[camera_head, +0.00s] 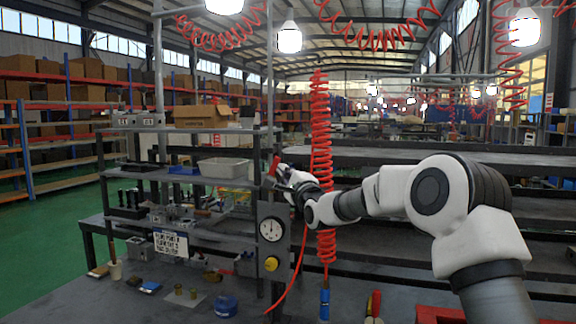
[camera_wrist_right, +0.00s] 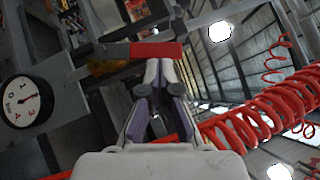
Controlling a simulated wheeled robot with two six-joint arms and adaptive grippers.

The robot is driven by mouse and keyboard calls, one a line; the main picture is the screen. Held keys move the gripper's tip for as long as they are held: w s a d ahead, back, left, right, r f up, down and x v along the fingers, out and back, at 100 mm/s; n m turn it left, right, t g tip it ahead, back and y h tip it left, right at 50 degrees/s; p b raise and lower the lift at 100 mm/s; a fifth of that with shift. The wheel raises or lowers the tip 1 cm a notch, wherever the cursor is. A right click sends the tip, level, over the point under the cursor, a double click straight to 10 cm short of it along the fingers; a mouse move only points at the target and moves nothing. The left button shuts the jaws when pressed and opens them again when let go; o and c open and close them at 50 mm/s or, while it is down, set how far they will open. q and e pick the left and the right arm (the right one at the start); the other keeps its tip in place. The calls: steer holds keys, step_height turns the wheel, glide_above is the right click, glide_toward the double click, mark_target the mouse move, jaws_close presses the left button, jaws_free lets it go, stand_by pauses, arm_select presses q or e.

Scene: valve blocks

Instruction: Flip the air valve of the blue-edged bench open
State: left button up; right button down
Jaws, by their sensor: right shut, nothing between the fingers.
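The air valve's red handle (camera_head: 273,165) stands roughly upright at the top of a grey post panel in the head view. In the right wrist view the red handle (camera_wrist_right: 157,50) lies across the picture just beyond my fingertips, with a blurred brass part (camera_wrist_right: 108,66) to its left. My right gripper (camera_head: 284,174) is right beside the handle, on its right side. In the wrist view the right gripper (camera_wrist_right: 158,72) is shut and empty, its tips at or very near the handle; I cannot tell whether they touch. My left gripper is not in view.
Below the handle are a round gauge (camera_head: 271,229) and a yellow knob (camera_head: 271,264). A red coiled hose (camera_head: 320,130) hangs close by my right wrist. Shelves with a grey bin (camera_head: 224,168) and metal parts stand left. A blue container (camera_head: 226,306) sits on the bench top.

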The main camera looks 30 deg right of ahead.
mark_target(274, 162)
steer(key=r+n+g+p, duration=0.1)
steer(key=p, duration=0.1)
steer(key=w+a+r+n+g+y+p, duration=0.1)
steer(key=shift+n+p, duration=0.4)
steer(key=shift+w+a+p, duration=0.25)
steer(key=shift+w+p, duration=0.1)
steer(key=shift+p, duration=0.25)
